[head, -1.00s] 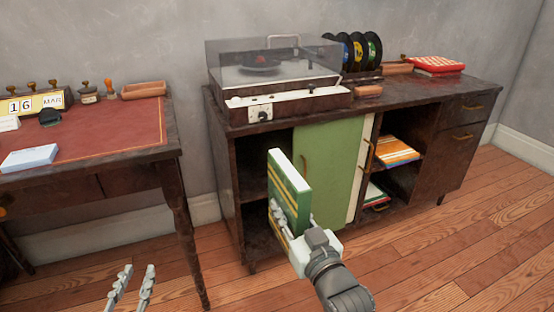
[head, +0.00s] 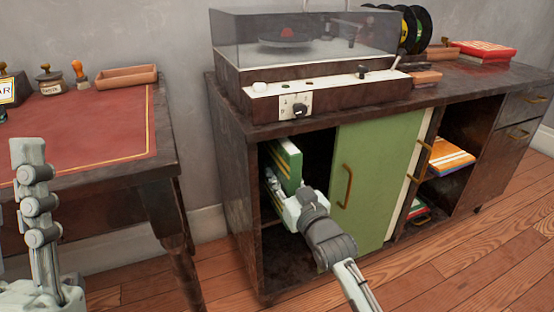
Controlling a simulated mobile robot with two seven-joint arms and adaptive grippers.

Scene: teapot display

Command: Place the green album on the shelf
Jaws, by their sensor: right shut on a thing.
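The green album (head: 288,160) stands upright in the open left compartment of the dark wooden cabinet. It has a white edge and a yellow stripe. My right gripper (head: 277,188) is shut on it and reaches into the compartment from the front. The gripper hides the album's lower part, so I cannot tell whether it touches the shelf board (head: 270,215) below. My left gripper (head: 32,158) is at the far left, beside the desk, away from the album; only part of it shows.
A green sliding door (head: 378,180) closes off the cabinet's middle, just right of the album. A record player (head: 300,60) stands on top. The right compartment holds orange albums (head: 450,158). A red-topped desk (head: 90,130) stands left, with a floor gap between.

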